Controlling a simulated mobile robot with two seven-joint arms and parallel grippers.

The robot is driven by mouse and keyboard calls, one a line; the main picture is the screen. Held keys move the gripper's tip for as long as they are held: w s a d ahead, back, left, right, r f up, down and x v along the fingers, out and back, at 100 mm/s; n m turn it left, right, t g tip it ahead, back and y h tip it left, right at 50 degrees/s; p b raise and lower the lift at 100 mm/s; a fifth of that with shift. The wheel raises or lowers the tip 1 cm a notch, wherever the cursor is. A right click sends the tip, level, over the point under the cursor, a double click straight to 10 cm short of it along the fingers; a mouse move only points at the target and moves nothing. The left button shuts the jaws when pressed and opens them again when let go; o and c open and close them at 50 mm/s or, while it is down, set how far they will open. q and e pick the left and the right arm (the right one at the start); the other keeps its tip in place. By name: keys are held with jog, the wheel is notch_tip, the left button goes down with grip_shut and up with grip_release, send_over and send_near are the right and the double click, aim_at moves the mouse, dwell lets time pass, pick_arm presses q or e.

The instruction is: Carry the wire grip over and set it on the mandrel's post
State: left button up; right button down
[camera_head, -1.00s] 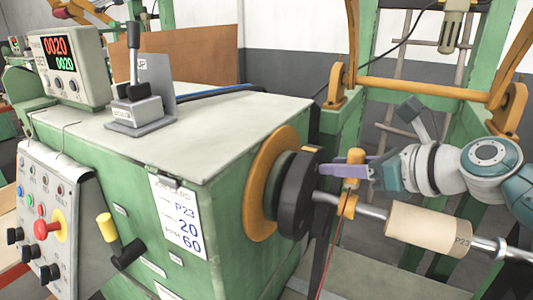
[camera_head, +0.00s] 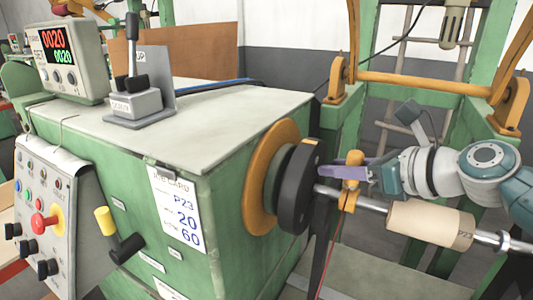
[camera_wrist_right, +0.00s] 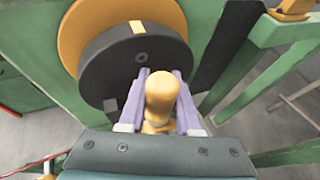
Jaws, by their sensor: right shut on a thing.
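The wire grip (camera_head: 351,186) is a small yellow-orange piece with a red wire hanging from it. My right gripper (camera_head: 350,171) has its purple fingers shut on it, in front of the black disc and by the steel shaft. In the right wrist view the grip's rounded end (camera_wrist_right: 162,92) sits between the two fingers, with the disc behind. The mandrel's steel shaft (camera_head: 372,204) carries a beige cylinder (camera_head: 430,224) marked P23. I cannot pick out the mandrel's post for certain. Whether the grip touches the shaft I cannot tell. My left gripper is not in view.
The black disc (camera_head: 294,190) and an orange flange (camera_head: 261,184) stand at the green machine's side (camera_head: 225,215). A control panel (camera_head: 48,210) and a lever box (camera_head: 136,102) are at left. An orange bar (camera_head: 425,87) crosses behind my right arm.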

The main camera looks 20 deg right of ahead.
jog(key=c, duration=0.5)
grip_release()
jog(key=p+v, duration=0.1)
jog(key=v, duration=0.9)
jog(key=shift+d+r+p, duration=0.1)
jog(key=shift+p, duration=0.25)
